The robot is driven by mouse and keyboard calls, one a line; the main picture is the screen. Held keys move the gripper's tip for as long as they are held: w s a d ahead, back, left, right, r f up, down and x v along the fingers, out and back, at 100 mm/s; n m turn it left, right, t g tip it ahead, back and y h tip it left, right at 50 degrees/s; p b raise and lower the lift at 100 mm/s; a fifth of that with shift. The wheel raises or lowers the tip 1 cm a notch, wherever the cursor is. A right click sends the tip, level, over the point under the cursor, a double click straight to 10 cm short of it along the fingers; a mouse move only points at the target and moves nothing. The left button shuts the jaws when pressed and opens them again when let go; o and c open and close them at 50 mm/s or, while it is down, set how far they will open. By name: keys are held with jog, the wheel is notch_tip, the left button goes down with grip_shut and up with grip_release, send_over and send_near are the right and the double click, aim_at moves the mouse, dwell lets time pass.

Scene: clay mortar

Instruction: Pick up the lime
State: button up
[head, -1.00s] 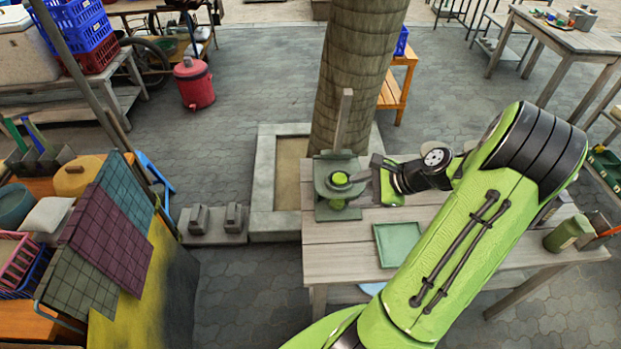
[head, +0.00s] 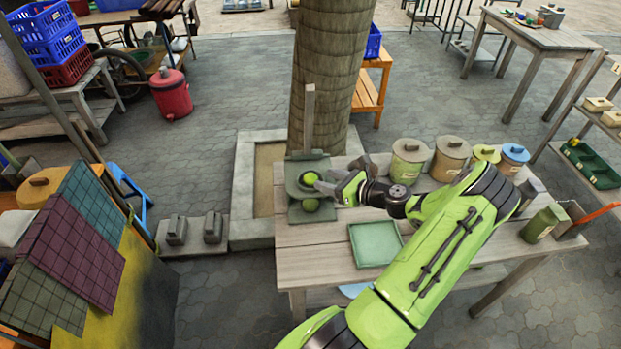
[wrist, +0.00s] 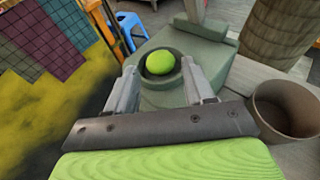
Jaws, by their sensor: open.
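The lime (head: 309,178) is a bright green ball in the round cup of a grey-green press (head: 307,163) at the table's left end. In the wrist view the lime (wrist: 160,62) sits in the dark-rimmed cup, ahead of and between my fingers. My gripper (head: 326,187) is just right of the lime; its two grey fingers (wrist: 160,82) are spread with nothing between them. I cannot tell whether a finger touches the cup's rim. A second green round thing (head: 310,205) shows below the cup on the press base.
An upright lever (head: 309,115) rises behind the cup, with a tree trunk (head: 332,70) behind. A brown pot (wrist: 287,108) is close on the right in the wrist view. Several lidded canisters (head: 410,160) line the table's back. A green square tray (head: 375,244) lies in front.

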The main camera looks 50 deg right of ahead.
aim_at(316, 178)
jog(key=x, duration=0.4)
jog(key=shift+w+a+f, duration=0.1)
jog(key=shift+w+f, duration=0.15)
jog(key=shift+w, duration=0.1)
jog(key=shift+s, duration=0.1)
jog(key=shift+c, duration=0.5)
jog(key=shift+r, duration=0.1)
jog(key=c, duration=0.7)
